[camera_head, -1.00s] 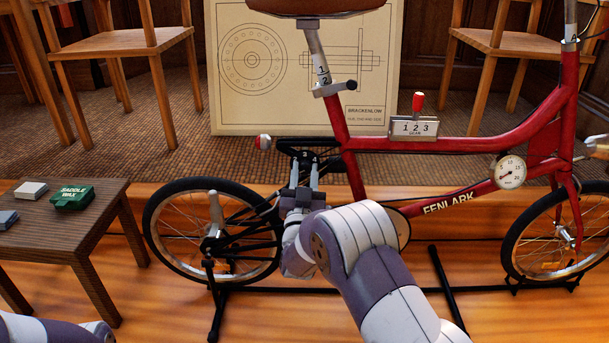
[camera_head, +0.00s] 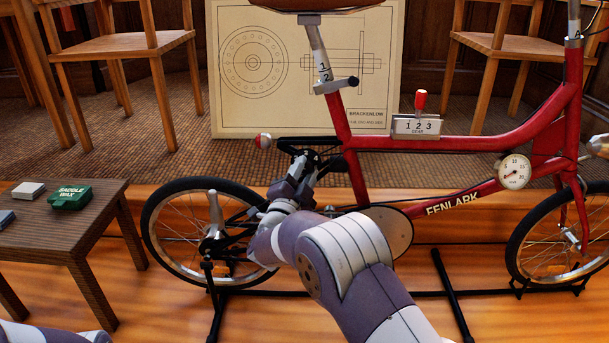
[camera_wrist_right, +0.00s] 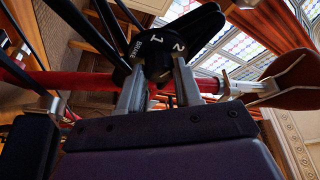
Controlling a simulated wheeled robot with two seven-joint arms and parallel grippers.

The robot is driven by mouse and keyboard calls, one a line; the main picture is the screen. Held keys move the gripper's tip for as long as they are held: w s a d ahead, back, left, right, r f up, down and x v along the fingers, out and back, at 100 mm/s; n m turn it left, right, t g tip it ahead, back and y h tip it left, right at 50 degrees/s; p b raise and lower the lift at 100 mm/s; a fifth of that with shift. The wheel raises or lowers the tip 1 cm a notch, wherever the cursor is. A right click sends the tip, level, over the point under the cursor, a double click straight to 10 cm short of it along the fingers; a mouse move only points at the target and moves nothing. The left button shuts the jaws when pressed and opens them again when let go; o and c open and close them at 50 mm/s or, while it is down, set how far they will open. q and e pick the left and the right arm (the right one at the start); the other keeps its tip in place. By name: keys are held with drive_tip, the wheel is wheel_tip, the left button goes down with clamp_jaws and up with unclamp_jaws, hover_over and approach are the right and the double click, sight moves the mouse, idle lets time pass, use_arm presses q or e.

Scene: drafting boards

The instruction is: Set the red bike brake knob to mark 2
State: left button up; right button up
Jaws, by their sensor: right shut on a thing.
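The red bike (camera_head: 440,146) stands side-on across the head view. Its black brake knob (camera_wrist_right: 156,62) is at the middle top of the right wrist view, with BRAKE and the marks 1 and 2 on the black face above it. My right gripper (camera_head: 309,166) is shut on this knob, one finger on each side, as the right wrist view (camera_wrist_right: 158,86) shows. The gripper looks tilted to the right in the head view. The setting of the knob cannot be read. My left gripper is out of view.
A gear box (camera_head: 416,125) with a red-topped lever and a round dial (camera_head: 514,171) sit on the bike. A dark side table (camera_head: 92,228) at left holds a green wax tin (camera_head: 71,198) and small blocks. A drawing board (camera_head: 232,112) and chairs stand behind.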

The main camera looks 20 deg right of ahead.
drive_tip(key=shift+m+g, duration=0.5)
drive_tip(key=shift+m, duration=0.7)
drive_tip(key=o, duration=1)
drive_tip(key=shift+o, duration=0.2)
drive_tip(key=shift+s+a, duration=0.2)
drive_tip(key=p+v, duration=0.4)
drive_tip(key=v, duration=0.8)
drive_tip(key=shift+a+f, duration=0.1)
